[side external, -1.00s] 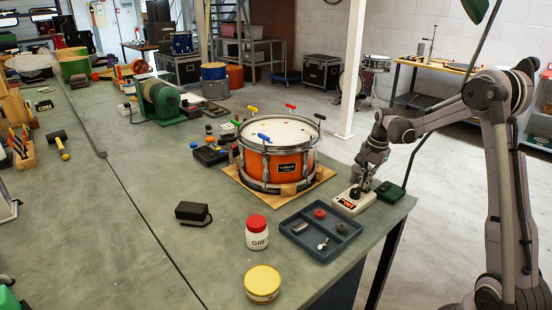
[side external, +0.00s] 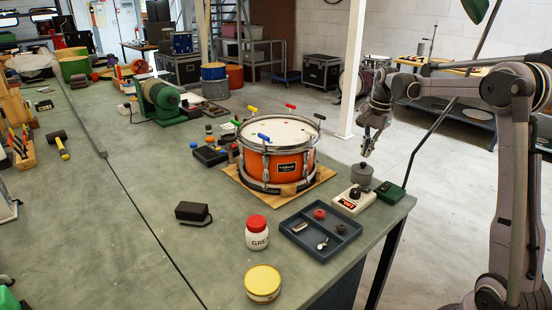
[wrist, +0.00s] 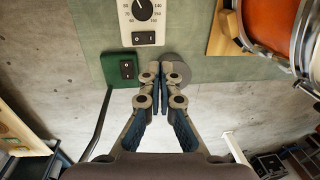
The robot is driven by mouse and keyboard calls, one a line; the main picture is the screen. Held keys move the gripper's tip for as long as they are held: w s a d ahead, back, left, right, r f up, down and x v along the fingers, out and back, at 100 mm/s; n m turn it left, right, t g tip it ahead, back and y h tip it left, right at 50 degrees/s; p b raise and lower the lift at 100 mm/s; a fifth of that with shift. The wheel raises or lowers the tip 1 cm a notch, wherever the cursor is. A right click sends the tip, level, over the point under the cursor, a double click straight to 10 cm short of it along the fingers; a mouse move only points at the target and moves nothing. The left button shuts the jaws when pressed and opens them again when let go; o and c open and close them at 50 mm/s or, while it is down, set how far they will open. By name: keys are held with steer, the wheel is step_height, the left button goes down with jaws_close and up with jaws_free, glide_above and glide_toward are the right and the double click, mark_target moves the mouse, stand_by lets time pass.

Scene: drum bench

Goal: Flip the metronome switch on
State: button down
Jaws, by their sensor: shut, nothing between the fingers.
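My gripper (side external: 366,152) is shut and empty, raised above and behind the metronome, touching nothing. In the wrist view its closed fingers (wrist: 162,75) point toward the bench edge, below and right of the rocker.
A green box (wrist: 115,72) with its own dark switch sits beside the metronome. A grey round pot (side external: 362,174) stands behind it, partly covered by my fingers in the wrist view. The orange drum (side external: 278,164) and a tray of small parts (side external: 322,250) are close by.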

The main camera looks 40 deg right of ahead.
steer(key=shift+w+r, duration=0.2)
steer(key=shift+r, duration=1.25)
steer(key=s+a+r+n+t, duration=0.1)
steer(key=s+a+n, duration=0.25)
steer(key=a, duration=0.55)
steer(key=s+a+r+n+t, duration=0.1)
steer(key=s+a+n+t, duration=0.1)
steer(key=a+n, duration=0.45)
steer(key=s+a+f+n+t, duration=0.1)
steer(key=s+a+f+n, duration=0.2)
steer(key=a, duration=0.3)
steer(key=s+a+f+n+t, duration=0.1)
steer(key=s+a+f+n, duration=0.2)
steer(key=s+a+n, duration=0.2)
steer(key=shift+s+a+t, duration=0.4)
steer(key=shift+s+a, duration=0.35)
steer(key=shift+a, duration=0.45)
